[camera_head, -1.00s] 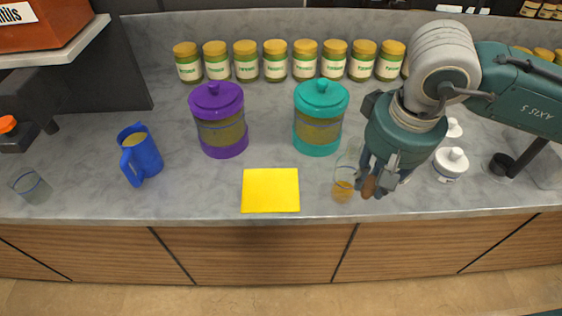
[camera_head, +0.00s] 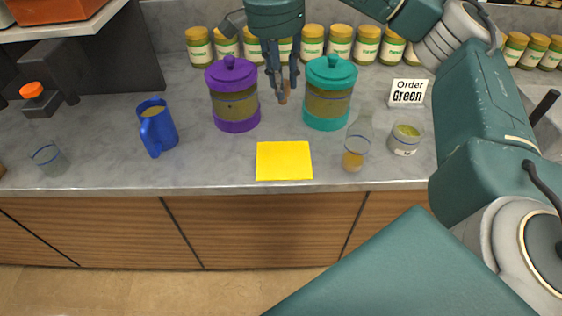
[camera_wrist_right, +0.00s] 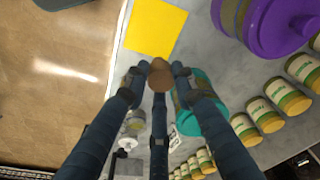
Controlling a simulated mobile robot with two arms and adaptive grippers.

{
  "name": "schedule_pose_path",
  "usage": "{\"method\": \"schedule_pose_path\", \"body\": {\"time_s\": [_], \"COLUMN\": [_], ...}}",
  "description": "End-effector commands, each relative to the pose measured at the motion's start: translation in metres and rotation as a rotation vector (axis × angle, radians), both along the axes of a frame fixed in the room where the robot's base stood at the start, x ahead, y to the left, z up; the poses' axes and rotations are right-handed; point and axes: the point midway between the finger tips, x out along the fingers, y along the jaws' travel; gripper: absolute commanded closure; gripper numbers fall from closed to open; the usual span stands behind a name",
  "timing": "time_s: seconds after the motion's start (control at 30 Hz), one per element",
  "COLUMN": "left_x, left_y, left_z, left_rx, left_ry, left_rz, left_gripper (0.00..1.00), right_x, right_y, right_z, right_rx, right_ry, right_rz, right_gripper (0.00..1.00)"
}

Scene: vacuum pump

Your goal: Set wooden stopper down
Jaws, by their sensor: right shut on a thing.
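My right gripper (camera_head: 283,84) points down above the counter, between the purple-lidded jar (camera_head: 232,104) and the teal-lidded jar (camera_head: 328,102). It is shut on the brown wooden stopper (camera_head: 284,96), which shows at its fingertips. In the right wrist view the stopper (camera_wrist_right: 160,74) sits between the dark fingers. The stopper appears to be held above the counter; its exact height is hard to tell. A glass flask with amber liquid (camera_head: 355,158) stands to the right without a visible stopper. My left gripper is not in view.
A yellow mat (camera_head: 284,161) lies in front, bare. A blue pitcher (camera_head: 158,130) and a glass (camera_head: 50,160) stand left. An open small jar (camera_head: 405,140) and an "Order Green" sign (camera_head: 407,93) stand right. Several labelled jars (camera_head: 312,42) line the back.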

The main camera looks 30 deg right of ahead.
Motion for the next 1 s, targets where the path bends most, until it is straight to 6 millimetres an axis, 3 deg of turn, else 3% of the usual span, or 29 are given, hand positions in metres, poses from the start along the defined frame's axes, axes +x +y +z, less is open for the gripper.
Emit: {"method": "schedule_pose_path", "body": {"time_s": [0.07, 0.17, 0.3, 0.6, 1.0], "left_x": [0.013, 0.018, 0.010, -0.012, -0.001], "left_y": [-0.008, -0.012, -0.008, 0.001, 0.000], "left_z": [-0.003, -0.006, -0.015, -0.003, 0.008], "left_rx": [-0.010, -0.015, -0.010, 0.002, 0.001], "left_ry": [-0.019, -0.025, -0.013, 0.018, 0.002], "left_rz": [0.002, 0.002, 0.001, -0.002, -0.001], "left_gripper": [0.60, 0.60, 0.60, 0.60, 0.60], "right_x": [0.002, 0.001, 0.000, 0.001, 0.001], "right_y": [-0.005, -0.007, -0.006, -0.007, -0.007], "right_z": [-0.004, -0.022, -0.060, -0.129, -0.178], "right_rx": [0.005, 0.005, 0.005, 0.004, 0.004], "right_ry": [0.004, 0.010, 0.012, 0.008, 0.007], "right_rz": [-0.057, -0.076, -0.073, -0.072, -0.071], "right_gripper": [0.88, 0.88, 0.88, 0.88, 0.88]}}
